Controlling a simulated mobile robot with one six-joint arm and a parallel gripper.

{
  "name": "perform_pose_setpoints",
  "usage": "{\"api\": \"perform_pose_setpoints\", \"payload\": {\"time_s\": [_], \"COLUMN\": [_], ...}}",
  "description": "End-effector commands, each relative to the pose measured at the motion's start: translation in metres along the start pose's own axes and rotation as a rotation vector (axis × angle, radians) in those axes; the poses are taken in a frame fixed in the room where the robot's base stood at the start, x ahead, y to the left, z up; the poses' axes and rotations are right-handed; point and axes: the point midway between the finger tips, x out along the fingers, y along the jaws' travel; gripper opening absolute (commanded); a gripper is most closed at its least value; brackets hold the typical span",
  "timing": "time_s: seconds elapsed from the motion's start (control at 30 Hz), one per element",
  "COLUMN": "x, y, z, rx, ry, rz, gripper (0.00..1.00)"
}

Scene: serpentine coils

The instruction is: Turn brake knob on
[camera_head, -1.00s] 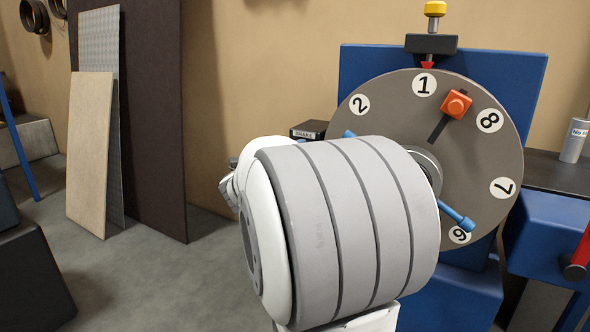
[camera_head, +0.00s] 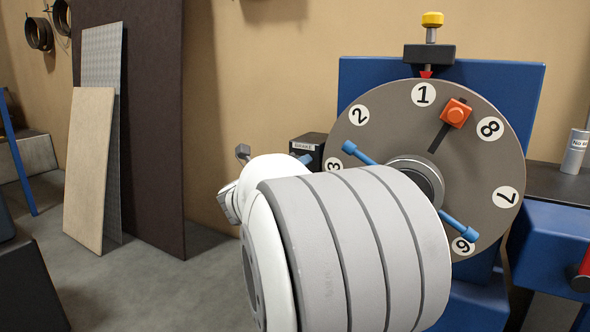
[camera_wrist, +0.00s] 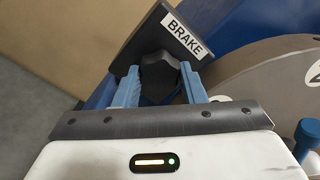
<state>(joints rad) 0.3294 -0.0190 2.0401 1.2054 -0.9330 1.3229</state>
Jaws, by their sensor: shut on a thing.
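The black brake knob (camera_wrist: 160,72) sits on the face of a dark box labelled BRAKE (camera_wrist: 182,38) in the wrist view. My gripper (camera_wrist: 160,88) has its two blue fingers on either side of the knob and is shut on it. In the head view the BRAKE box (camera_head: 309,147) stands left of the numbered disc, and the knob is hidden behind my arm. Only a small blue part of my gripper shows there, just below the box.
The grey numbered disc (camera_head: 463,135) carries an orange block (camera_head: 456,113) and a blue crossbar handle (camera_head: 459,225), close to the right of my arm. A yellow-topped plunger (camera_head: 432,20) stands above it. Boards (camera_head: 90,170) lean on the wall at left, with open floor before them.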

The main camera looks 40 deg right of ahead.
Motion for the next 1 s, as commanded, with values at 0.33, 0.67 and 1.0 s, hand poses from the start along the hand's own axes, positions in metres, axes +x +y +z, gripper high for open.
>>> {"api": "perform_pose_setpoints", "payload": {"time_s": [0.33,0.67,1.0], "x": [0.0007,0.0006,0.0000], "y": [-0.0016,-0.0018,-0.0005], "z": [-0.0022,-0.0018,-0.0003], "rx": [0.051,0.052,0.050], "ry": [0.006,0.005,0.001], "rz": [-0.006,-0.006,-0.002], "gripper": [0.14,0.39,0.59]}}
